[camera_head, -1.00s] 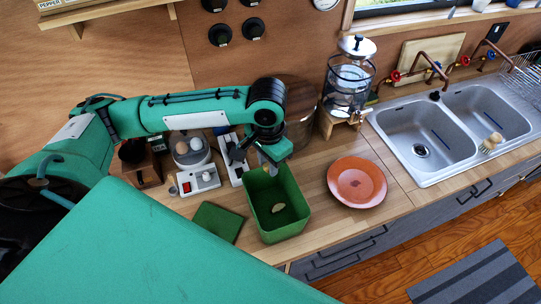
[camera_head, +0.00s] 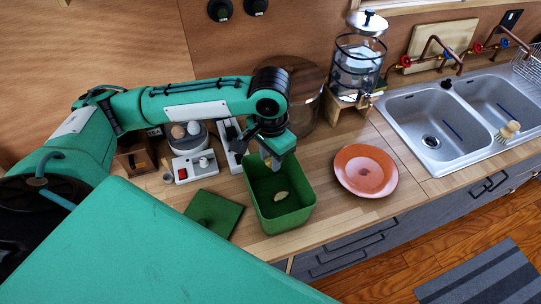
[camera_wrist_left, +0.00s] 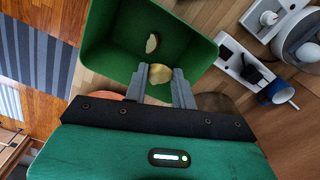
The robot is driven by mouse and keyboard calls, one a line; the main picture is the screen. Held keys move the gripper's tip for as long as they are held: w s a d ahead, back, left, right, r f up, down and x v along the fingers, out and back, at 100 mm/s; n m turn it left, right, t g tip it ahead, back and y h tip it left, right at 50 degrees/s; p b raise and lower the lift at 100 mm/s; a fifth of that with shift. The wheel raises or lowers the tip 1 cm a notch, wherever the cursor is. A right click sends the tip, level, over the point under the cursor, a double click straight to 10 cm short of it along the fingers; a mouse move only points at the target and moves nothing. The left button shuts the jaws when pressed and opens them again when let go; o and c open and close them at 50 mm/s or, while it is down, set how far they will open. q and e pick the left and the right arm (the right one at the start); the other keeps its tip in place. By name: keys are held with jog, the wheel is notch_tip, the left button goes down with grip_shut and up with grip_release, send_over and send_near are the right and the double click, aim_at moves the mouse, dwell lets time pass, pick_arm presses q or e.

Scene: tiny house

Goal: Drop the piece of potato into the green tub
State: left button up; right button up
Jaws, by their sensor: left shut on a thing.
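The green tub (camera_head: 290,219) stands open on the wooden counter. A pale piece of potato (camera_head: 281,196) lies inside it, and this piece also shows in the left wrist view (camera_wrist_left: 152,43). My left gripper (camera_head: 271,162) is over the tub's back rim, pointing down. In the left wrist view my left gripper (camera_wrist_left: 159,84) is shut on a yellowish piece of potato (camera_wrist_left: 159,73) between its two grey fingers. Its height above the tub floor is hard to tell. My right gripper is not in view.
A flat green lid (camera_head: 214,212) lies left of the tub. An orange plate (camera_head: 366,171) sits to its right. An egg cooker (camera_head: 194,165) and other small appliances stand behind. A glass dispenser (camera_head: 357,62) and the sink (camera_head: 433,125) are farther right.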

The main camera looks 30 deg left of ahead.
pick_arm(q)
jog(key=o, duration=1)
jog(key=shift+r+b, duration=0.6)
jog(key=shift+r, duration=6.35)
